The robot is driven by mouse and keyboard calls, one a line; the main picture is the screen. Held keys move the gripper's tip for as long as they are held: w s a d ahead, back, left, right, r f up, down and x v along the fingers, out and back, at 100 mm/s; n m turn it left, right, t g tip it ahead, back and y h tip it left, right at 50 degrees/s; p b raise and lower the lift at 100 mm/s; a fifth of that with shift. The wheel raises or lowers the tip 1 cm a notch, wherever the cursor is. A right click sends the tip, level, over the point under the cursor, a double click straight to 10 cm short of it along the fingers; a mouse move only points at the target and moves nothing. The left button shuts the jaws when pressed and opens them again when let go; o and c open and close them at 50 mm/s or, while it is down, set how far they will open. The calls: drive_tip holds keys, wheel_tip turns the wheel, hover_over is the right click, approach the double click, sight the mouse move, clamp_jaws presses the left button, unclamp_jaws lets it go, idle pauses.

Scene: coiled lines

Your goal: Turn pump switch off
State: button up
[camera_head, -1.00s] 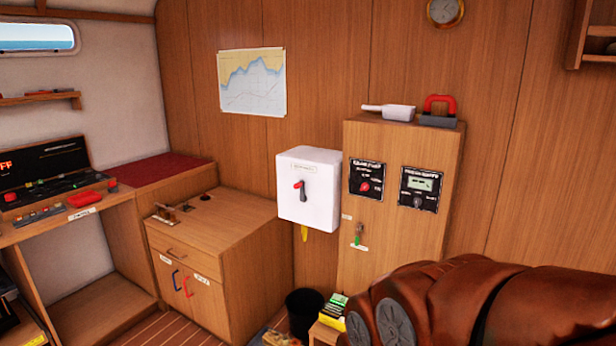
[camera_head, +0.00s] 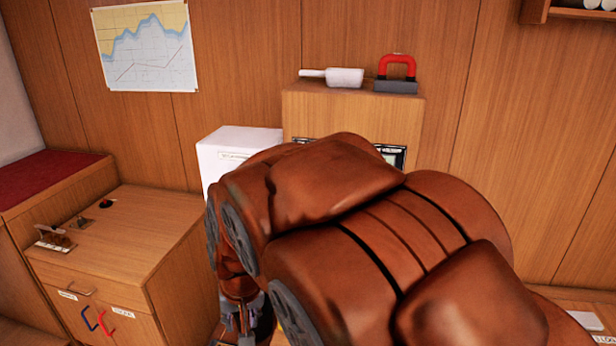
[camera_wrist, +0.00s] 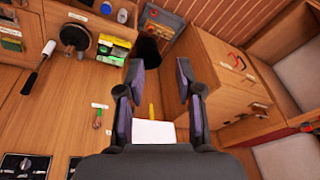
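The switch labels are too small to read, so I cannot tell for sure which is the pump switch. A white wall box (camera_head: 232,150) shows its upper left; my arm hides its front lever. It also shows in the wrist view (camera_wrist: 153,132), just beyond my gripper, partly hidden by the wrist housing.
A green-handled valve or key (camera_wrist: 97,118) is on the cabinet front. A low wooden cupboard (camera_head: 140,235) is at left. A dark bin (camera_wrist: 148,48) stands below.

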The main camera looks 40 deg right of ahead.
drive_tip(key=w+d+m+t+h, duration=0.6)
drive_tip(key=w+d+m, duration=0.2)
drive_tip(key=w+d, duration=1.3)
drive_tip(key=w+d+r+m+h, duration=0.1)
drive_tip(key=w+d+m+h, duration=0.2)
drive_tip(key=d, duration=1)
drive_tip(key=w+d+r+m+t+h, duration=0.1)
drive_tip(key=w+d+m+h, duration=0.2)
drive_tip(key=d, duration=1)
drive_tip(key=shift+w+d+r+m+t+h+p, duration=0.2)
drive_tip(key=shift+w+r+m+t+h+p, duration=0.15)
drive_tip(key=shift+w+h, duration=1.2)
drive_tip(key=shift+w+f+y, duration=0.1)
drive_tip(key=shift+w+y, duration=0.15)
clamp_jaws()
